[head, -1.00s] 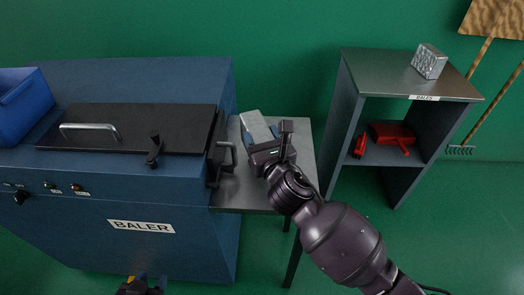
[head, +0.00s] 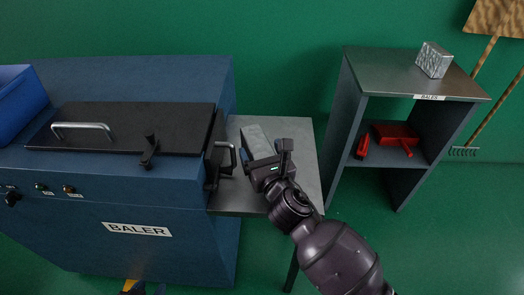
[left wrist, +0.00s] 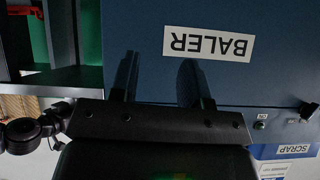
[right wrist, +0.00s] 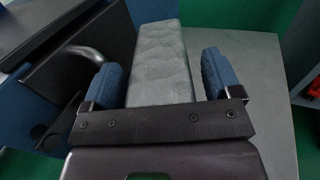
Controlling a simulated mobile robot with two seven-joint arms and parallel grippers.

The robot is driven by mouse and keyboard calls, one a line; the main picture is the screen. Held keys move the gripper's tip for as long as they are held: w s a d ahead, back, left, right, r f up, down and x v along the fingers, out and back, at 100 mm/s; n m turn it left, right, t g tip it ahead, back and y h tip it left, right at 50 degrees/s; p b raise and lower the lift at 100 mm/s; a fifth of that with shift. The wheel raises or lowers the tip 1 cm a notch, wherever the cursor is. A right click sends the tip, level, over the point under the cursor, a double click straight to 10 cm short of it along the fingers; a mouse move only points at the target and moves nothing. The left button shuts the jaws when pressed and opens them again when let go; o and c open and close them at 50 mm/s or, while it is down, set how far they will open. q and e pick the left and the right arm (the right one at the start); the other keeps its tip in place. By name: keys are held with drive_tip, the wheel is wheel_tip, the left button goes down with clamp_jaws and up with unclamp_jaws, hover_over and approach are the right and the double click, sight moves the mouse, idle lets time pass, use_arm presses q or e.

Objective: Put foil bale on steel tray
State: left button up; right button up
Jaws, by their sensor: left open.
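The foil bale (head: 256,141) is a long, pale grey dimpled block over the grey steel tray (head: 298,135), which stands at the baler's right side. I cannot tell whether the bale touches the tray. My left gripper (left wrist: 158,85) is open and empty in front of the baler's lower face; only a bit shows at the bottom of the head view.
The blue baler (head: 90,225) has a black lid and an upright black door (head: 216,155) with a handle close left of the bale. A shelf labelled BALES (head: 385,75) stands at right with another foil block (head: 434,60) on top and red tools below.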

drive_tip(key=shift+r, duration=0.15)
drive_tip(key=shift+s+d, duration=0.15)
drive_tip(key=shift+s, duration=0.1)
drive_tip(key=p+v, duration=0.1)
drive_tip(key=v, duration=1)
drive_tip(key=shift+s+d+p, duration=0.1)
drive_tip(key=shift+s+p, duration=0.1)
drive_tip(key=shift+p, duration=0.15)
